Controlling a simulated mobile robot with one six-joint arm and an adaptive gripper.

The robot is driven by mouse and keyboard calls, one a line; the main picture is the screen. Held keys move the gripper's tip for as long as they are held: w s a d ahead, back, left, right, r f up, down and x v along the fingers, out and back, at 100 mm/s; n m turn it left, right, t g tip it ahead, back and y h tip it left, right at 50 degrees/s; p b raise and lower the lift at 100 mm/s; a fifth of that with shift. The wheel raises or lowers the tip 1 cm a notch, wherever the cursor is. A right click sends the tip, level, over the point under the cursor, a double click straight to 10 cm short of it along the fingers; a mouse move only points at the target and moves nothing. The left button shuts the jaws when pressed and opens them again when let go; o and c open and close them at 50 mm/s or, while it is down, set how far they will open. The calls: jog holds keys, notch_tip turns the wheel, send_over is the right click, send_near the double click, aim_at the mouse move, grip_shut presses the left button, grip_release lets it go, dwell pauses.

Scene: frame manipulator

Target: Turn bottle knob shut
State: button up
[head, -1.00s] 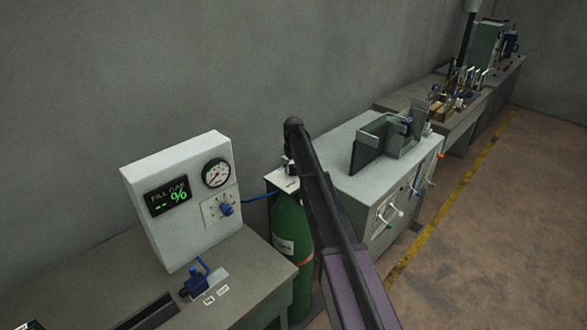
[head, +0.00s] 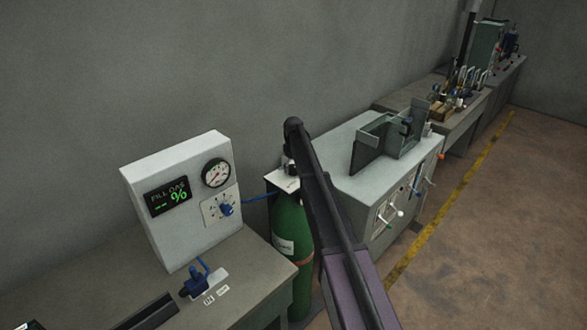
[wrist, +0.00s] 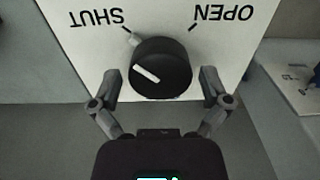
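The bottle knob (wrist: 170,58) is a round black knob with a white pointer line, seen close in the wrist view on a white plate (wrist: 85,45). The plate reads SHUT at upper left and OPEN at upper right, both upside down. The pointer line slants toward the left, on the SHUT side. My gripper (wrist: 160,82) has its two fingers spread on either side of the knob, with what look like small gaps. In the head view the green bottle (head: 288,225) stands between bench and cabinet; my arm hides the knob and gripper there.
A white gauge panel (head: 160,220) with a display, dial and blue knob stands on the left bench (head: 245,265). A blue hose (head: 258,196) runs toward the bottle top. A pale cabinet (head: 350,140) with handles stands close on the right. The floor further right is clear.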

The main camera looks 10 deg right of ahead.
aim_at(293, 167)
jog(key=shift+m, duration=0.4)
jog(key=m, duration=0.3)
jog(key=shift+m, duration=0.3)
jog(key=m, duration=1.3)
jog(key=shift+m, duration=0.4)
notch_tip(293, 167, up, 14)
jog(key=p, duration=1.4)
jog(key=s+f+n+b, duration=0.3)
jog(key=s+f+b, duration=0.8)
jog(key=s, duration=0.5)
jog(key=s+f+n+b, duration=0.4)
jog(key=s+f+b, duration=0.8)
jog(key=s, duration=0.3)
jog(key=shift+s+n, duration=0.3)
jog(key=shift+s, duration=0.1)
